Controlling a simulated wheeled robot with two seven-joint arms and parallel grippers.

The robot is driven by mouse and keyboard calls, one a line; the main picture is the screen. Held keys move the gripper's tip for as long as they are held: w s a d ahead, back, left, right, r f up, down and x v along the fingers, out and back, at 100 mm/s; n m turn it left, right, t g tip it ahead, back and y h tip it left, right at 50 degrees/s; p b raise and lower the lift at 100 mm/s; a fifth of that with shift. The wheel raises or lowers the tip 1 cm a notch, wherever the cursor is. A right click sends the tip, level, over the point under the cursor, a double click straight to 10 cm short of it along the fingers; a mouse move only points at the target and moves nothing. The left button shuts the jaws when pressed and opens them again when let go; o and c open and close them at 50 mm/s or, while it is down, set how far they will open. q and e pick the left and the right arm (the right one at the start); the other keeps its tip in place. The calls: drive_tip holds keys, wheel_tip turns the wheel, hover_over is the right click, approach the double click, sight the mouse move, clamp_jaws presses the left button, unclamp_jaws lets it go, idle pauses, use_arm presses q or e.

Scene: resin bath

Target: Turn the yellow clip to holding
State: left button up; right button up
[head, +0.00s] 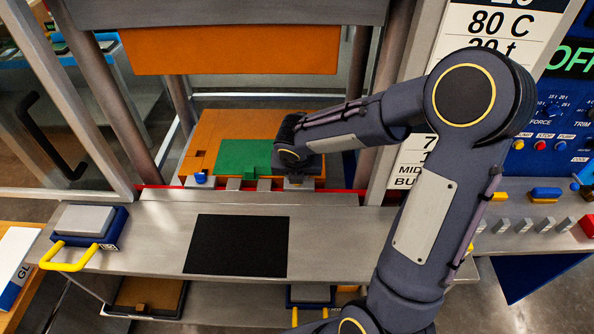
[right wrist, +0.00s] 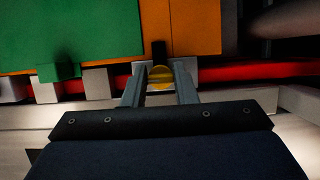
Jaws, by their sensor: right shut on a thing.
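The yellow clip (right wrist: 160,78) shows in the right wrist view as a small rounded yellow piece in front of a grey block at the edge of the orange plate (right wrist: 196,25). A dark upright piece stands just behind it. My right gripper (right wrist: 161,70) has its two fingers on either side of the clip and is shut on it. In the head view my right arm reaches over the orange plate (head: 214,127), and the gripper hides the clip. The left gripper is in neither view.
A green sheet (head: 243,157) lies on the orange plate, with grey blocks along its front edge and a blue piece (head: 200,178) at left. A black mat (head: 237,246) lies on the metal ledge. An orange upper plate (head: 230,50) hangs above. Steel columns flank the opening.

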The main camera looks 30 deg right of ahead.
idle(0.5)
drive_tip(key=o, duration=1)
drive_tip(key=shift+s+a+r, duration=0.1)
drive_tip(key=shift+r, duration=0.25)
drive_tip(key=v, duration=0.7)
